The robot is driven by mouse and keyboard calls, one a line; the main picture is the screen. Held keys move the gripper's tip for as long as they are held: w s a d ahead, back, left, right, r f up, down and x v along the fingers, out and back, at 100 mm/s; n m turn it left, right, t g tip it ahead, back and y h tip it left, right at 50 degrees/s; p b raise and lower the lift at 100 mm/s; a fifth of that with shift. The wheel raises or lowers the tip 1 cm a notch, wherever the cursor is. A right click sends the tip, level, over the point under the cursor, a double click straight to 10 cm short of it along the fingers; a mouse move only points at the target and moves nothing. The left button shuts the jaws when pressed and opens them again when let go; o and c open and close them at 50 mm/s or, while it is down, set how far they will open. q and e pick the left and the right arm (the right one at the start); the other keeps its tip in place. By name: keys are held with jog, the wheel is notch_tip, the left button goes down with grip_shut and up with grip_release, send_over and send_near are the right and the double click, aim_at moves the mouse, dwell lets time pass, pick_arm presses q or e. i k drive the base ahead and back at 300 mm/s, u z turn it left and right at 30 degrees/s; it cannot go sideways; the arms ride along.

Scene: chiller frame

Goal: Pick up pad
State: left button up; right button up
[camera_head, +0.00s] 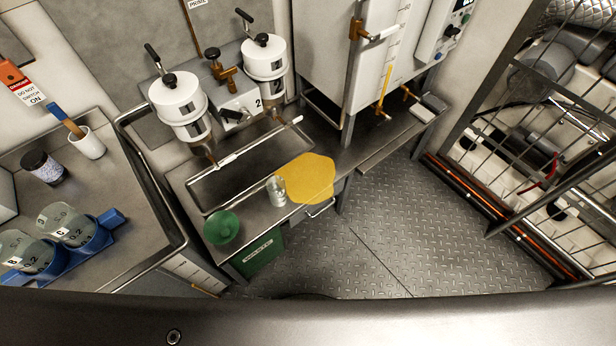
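A green round dish (221,227) sits left of the pad, above a green bin (258,254). White canisters (178,105) stand behind the trough (245,165). A side counter (110,165) holds jars in a blue rack (68,250). The patterned metal floor (420,235) is clear.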

aim_at(420, 112)
jog(key=z, duration=0.4)
jog(key=k, duration=0.55)
jog(key=z, duration=1.6)
jog(key=i, duration=2)
jog(key=u, duration=0.65)
jog(key=i, duration=0.4)
jog(key=u, duration=0.2)
